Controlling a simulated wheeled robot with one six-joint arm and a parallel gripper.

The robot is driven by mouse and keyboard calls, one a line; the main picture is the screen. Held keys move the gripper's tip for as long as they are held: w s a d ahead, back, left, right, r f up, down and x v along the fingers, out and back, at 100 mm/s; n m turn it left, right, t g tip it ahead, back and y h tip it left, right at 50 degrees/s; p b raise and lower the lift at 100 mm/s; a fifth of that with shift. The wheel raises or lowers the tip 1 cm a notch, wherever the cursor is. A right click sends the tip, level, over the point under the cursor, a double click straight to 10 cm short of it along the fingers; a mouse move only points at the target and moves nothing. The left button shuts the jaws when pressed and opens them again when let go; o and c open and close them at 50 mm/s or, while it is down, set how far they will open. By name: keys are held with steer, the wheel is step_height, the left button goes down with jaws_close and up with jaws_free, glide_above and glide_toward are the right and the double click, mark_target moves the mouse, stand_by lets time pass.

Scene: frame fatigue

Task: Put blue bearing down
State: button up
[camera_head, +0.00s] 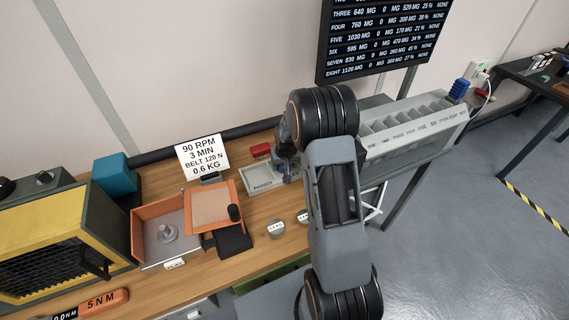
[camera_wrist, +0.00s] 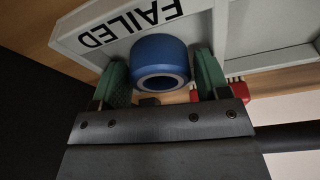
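The blue bearing (camera_wrist: 160,51), a short blue cylinder with a pale inner ring, shows in the wrist view between the green pads of my gripper (camera_wrist: 159,70). The pads sit against its two sides, and my gripper looks shut on it. Behind it is a light grey tray (camera_wrist: 90,57) marked FAILED; the bearing overlaps the tray in the picture, and I cannot tell whether it touches the floor. In the head view my arm hides the bearing and most of my gripper. A grey tray (camera_head: 262,190) that seems marked PASSED lies left of my arm.
An orange-edged bin (camera_head: 158,243) with a grey part stands on the wooden bench, with an orange-edged tray (camera_head: 211,203) beside it. A red object (camera_head: 260,150) sits behind the tray. A slotted rack (camera_head: 415,128) stands right of my arm.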

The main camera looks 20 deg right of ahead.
steer(key=shift+r, duration=0.4)
steer(key=d+v, duration=0.1)
steer(key=v, duration=1)
steer(key=s+a+r+n, duration=0.1)
steer(key=s+a+r, duration=0.4)
steer(key=s, duration=0.5)
steer(key=s+a+r+n+t, duration=0.1)
steer(key=s+a+r, duration=0.4)
steer(key=s, duration=0.5)
steer(key=shift+s+a+y+b, duration=0.3)
steer(key=shift+a+b, duration=0.05)
steer(key=shift+a, duration=0.25)
steer(key=shift+d, duration=0.1)
